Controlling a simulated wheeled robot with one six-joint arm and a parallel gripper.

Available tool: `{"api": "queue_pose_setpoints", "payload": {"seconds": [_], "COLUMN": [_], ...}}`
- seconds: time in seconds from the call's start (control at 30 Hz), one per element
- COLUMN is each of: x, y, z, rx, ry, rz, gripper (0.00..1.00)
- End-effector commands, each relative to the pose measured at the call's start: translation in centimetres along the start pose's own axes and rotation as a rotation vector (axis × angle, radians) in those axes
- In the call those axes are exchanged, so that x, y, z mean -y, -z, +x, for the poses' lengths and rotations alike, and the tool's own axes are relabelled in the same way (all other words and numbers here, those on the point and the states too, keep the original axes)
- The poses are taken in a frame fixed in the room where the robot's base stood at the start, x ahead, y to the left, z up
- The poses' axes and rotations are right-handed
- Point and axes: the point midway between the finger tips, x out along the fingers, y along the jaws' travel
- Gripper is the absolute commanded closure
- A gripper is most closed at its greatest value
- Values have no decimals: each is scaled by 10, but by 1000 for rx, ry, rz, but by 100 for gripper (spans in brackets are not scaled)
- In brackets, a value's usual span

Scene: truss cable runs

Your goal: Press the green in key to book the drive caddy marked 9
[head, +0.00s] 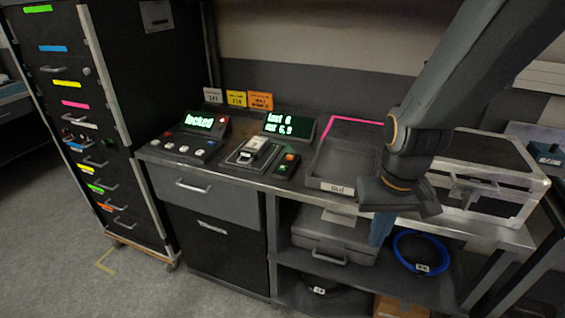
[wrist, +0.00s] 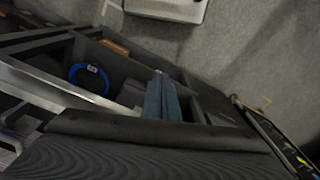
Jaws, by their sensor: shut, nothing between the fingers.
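A display (head: 289,126) behind seems to read "last 6" and "out 5,9". My gripper (head: 378,238) hangs right of the key box at the bench's front edge, blue fingers downward, shut and empty. The fingers also show in the wrist view (wrist: 160,80).
A pink-edged tray (head: 341,160), seemingly labelled "OUT", lies between key box and my arm. A silver case (head: 490,175) stands right. A panel reading "locked" (head: 203,121) stands left. A drawer cabinet (head: 85,130) is far left. A blue cable coil (head: 421,252) lies on the lower shelf.

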Motion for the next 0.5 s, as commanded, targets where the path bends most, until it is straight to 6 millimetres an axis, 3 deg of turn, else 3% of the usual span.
{"api": "queue_pose_setpoints", "payload": {"seconds": [0.27, 0.37, 0.5], "x": [2, 10, 34], "y": [8, 32, 98], "z": [-2, -6, -16], "rx": [-14, -59, -183], "ry": [1, 6, 33], "rz": [9, 40, 127], "gripper": [100, 100, 100]}}
